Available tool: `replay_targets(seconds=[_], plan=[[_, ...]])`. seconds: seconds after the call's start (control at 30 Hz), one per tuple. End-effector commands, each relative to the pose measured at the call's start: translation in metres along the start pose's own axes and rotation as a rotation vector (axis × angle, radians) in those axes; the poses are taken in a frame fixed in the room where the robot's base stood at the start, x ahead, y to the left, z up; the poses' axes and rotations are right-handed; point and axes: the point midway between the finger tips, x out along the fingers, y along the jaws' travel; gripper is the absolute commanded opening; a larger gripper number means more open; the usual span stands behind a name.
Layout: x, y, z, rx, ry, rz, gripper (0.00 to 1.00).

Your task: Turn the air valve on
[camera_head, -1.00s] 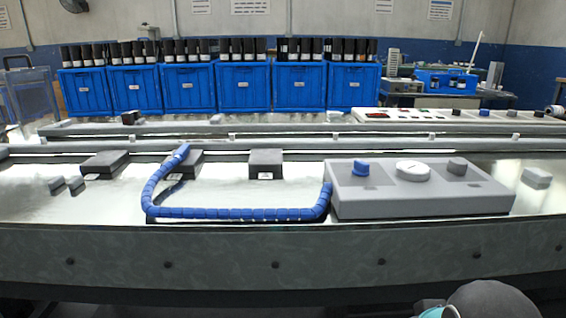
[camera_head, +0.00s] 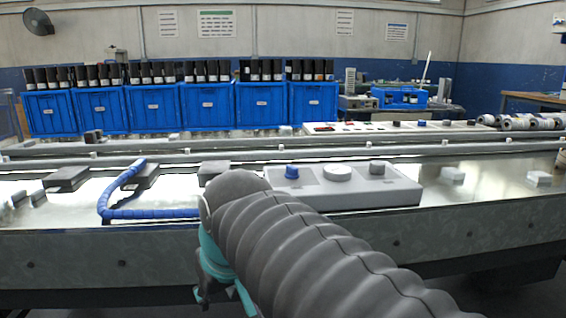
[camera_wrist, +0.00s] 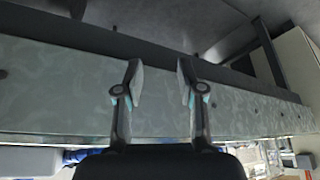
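A blue knob (camera_head: 292,171) stands on the left of a grey control box (camera_head: 395,193) on the machine bed. A round white dial (camera_head: 337,173) and a grey knob (camera_head: 377,168) are beside it. A blue hose (camera_head: 150,213) runs left from the box, partly hidden behind my arm. My gripper (camera_wrist: 159,80) is open and empty in the wrist view, facing the machine's marbled front panel (camera_wrist: 60,85). The head view shows my arm in front of the box's left end, the gripper low and mostly hidden. The blue knob is not clearly visible in the wrist view.
Dark blocks (camera_head: 67,178) lie on the bed at left, small pale blocks (camera_head: 540,178) at right. Metal rails (camera_head: 230,148) run behind the box. Blue crates (camera_head: 210,108) with dark bottles stand farther back, with a white control panel (camera_head: 330,128) to their right.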

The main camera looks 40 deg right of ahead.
Motion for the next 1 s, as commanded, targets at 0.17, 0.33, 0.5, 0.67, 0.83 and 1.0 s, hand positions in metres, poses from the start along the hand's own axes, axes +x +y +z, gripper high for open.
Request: replay_targets(seconds=[0.17,0.33,0.5,0.67,0.83,1.0], plan=[[-0.051,0.044,-0.069,0.031,-0.027,0.01,0.39],[-0.097,0.092,-0.119,0.039,-0.045,0.006,0.39],[-0.14,0.147,-0.154,0.035,-0.056,0.0,0.39],[-0.174,0.195,-0.169,0.018,-0.061,-0.005,0.39],[-0.198,0.228,-0.172,-0.002,-0.065,-0.008,0.39],[-0.206,0.24,-0.171,-0.014,-0.066,-0.01,0.39]])
